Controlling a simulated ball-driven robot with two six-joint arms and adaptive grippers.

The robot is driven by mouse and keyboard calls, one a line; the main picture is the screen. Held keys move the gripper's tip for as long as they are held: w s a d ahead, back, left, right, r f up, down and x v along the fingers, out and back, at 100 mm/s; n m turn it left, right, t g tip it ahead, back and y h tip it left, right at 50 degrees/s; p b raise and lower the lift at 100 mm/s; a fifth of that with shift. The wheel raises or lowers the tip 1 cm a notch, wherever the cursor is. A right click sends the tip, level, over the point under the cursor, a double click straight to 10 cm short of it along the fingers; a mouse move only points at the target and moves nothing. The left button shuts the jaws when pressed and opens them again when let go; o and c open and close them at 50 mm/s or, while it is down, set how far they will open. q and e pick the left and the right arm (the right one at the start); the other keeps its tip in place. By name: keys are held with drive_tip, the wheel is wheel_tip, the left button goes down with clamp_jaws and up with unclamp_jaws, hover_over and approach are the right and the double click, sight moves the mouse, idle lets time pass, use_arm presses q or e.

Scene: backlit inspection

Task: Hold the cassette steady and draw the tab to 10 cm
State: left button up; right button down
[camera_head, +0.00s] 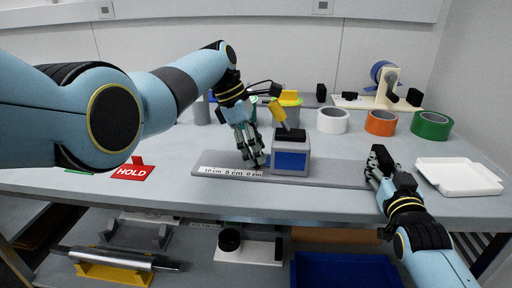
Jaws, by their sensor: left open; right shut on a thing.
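The cassette (291,160), a grey box with a blue front, sits on a long grey base board (335,174) at the table's front. A white scale strip (231,172) marked 10 cm, 5 cm and 0 cm lies left of it. My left gripper (255,161) is open, pointing down just left of the cassette by the 0 cm mark. The tab cannot be made out there; the fingers may hide it. My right gripper (371,172) is shut at the right end of the base board, apart from the cassette. Its fingers hide most of what they hold, seemingly the board's end.
A tilted yellow handle (270,108) rises above the cassette. White (332,121), orange (381,122) and green (430,125) tape rolls stand behind. A white tray (458,176) is at right, a red HOLD sign (132,173) at left. A shelf lies below.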

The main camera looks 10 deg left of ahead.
use_arm(q)
drive_tip(key=shift+c, duration=0.3)
use_arm(e)
drive_tip(key=shift+s+f, duration=0.1)
drive_tip(key=shift+f, duration=0.2)
use_arm(q)
clamp_jaws()
